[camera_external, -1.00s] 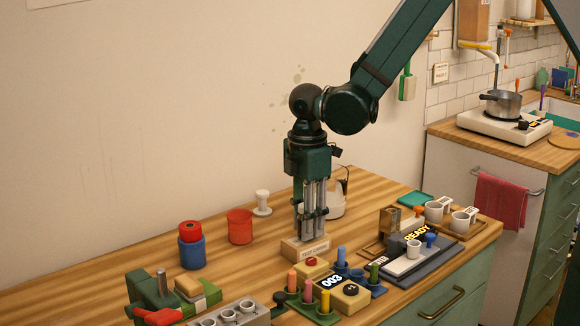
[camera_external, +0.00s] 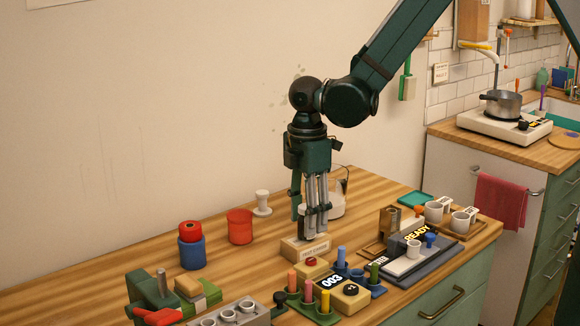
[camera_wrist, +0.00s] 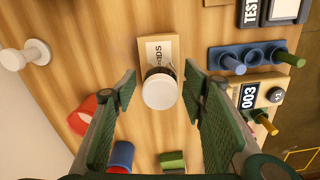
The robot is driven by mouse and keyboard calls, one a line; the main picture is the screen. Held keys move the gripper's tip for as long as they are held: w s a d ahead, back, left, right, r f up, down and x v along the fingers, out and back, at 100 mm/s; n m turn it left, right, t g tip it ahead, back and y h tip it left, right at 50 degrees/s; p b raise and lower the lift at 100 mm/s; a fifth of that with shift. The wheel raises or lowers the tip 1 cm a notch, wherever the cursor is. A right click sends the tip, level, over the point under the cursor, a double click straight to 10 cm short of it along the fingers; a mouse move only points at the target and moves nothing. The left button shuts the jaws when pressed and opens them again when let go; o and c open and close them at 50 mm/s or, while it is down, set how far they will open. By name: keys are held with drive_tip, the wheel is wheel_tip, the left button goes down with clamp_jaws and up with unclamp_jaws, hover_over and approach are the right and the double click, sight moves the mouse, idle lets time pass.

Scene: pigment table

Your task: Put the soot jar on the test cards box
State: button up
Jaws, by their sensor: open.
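The soot jar (camera_wrist: 158,92), dark with a round white lid, shows in the wrist view over the test cards box (camera_wrist: 173,45). It appears to stand upright on the box. The box, pale wood with a white label, also shows in the external view (camera_external: 304,250). My gripper (camera_wrist: 159,86) is open, with one finger on each side of the jar and visible gaps between. In the external view my gripper (camera_external: 311,234) points straight down just over the box, and its fingers largely hide the jar.
A red cup (camera_external: 240,227), a blue jar with a red top (camera_external: 192,250) and a white spool-like piece (camera_external: 262,203) stand to the left. A green rack with coloured sticks (camera_external: 308,302) and a 003 device (camera_external: 332,281) sit close in front. A READY device (camera_external: 420,262) lies to the right.

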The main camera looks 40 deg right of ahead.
wheel_tip(320, 180, up, 10)
drive_tip(key=shift+r, duration=0.25)
idle(0.5)
idle(0.7)
drive_tip(key=shift+d+r, duration=0.35)
drive_tip(key=shift+r, duration=0.05)
drive_tip(key=s+d+r+m+t, duration=0.2)
drive_tip(key=s+d+r+m, duration=0.25)
drive_tip(key=d+r, duration=0.35)
drive_tip(key=s+d+r+m+t, duration=0.1)
drive_tip(key=s+d+r+m, duration=0.3)
drive_tip(key=d+r, duration=0.45)
drive_tip(key=s+d+r+m+t, duration=0.2)
drive_tip(key=s+d+m, duration=0.2)
drive_tip(key=s+d, duration=0.3)
drive_tip(key=s+d+r+m+t, duration=0.1)
drive_tip(key=s+d+m+t, duration=0.1)
drive_tip(key=s+d, duration=0.6)
drive_tip(key=s+m, duration=0.1)
drive_tip(key=s, duration=0.3)
drive_tip(key=shift+r+m, duration=0.35)
drive_tip(key=shift+r, duration=0.05)
